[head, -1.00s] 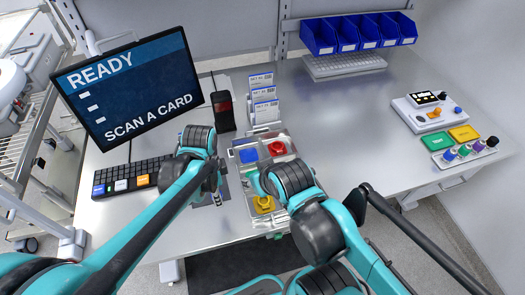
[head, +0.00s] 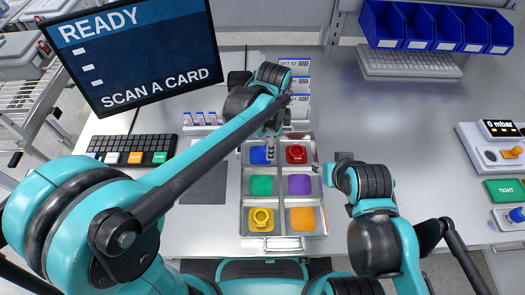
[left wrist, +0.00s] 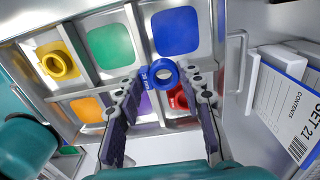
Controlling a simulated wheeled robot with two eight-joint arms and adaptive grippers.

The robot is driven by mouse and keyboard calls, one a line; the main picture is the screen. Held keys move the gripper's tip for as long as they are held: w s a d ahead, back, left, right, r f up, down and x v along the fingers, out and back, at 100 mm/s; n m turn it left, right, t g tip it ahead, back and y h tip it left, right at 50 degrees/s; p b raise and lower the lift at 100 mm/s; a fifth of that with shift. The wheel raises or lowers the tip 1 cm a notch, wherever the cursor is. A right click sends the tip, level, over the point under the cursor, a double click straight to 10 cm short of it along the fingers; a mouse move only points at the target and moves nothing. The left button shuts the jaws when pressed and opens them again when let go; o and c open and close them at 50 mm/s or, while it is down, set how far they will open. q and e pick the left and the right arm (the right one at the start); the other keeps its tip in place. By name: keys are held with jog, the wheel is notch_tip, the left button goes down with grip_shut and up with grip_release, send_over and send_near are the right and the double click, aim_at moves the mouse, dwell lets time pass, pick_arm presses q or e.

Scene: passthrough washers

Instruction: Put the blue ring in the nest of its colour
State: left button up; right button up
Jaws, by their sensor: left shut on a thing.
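The blue ring (left wrist: 160,73) is between my left gripper's fingertips (left wrist: 162,92) in the left wrist view, above the tray. In the head view my left gripper (head: 269,157) reaches down over the right side of the blue nest (head: 257,155); the ring is hard to make out there. The metal tray (head: 282,244) has coloured nests. A red ring (head: 296,153) sits in the red nest and a yellow ring (head: 261,216) in the yellow one. My right gripper (head: 331,174) is beside the tray's right edge, its fingers unclear.
Green (head: 261,186), purple (head: 299,185) and orange (head: 302,218) nests look empty. A card rack (head: 299,100) stands behind the tray. The monitor (head: 140,52) and keyboard (head: 132,149) are at left. Blue bins (head: 430,25) stand at the back right; the table's right middle is clear.

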aim_at(260, 155)
pick_arm(q)
jog(key=w+a+f+b, duration=0.1)
jog(key=w+a+f, duration=0.1)
jog(key=w+a, duration=0.1)
jog(key=shift+f, duration=0.35)
pick_arm(e)
jog(key=shift+f, duration=0.8)
pick_arm(q)
jog(key=shift+f+b, duration=0.8)
jog(key=shift+f, duration=1.15)
pick_arm(e)
jog(key=shift+f, duration=0.8)
pick_arm(q)
jog(key=shift+f, duration=0.15)
pick_arm(e)
jog(key=shift+f, duration=0.15)
pick_arm(q)
jog(key=o, duration=0.5)
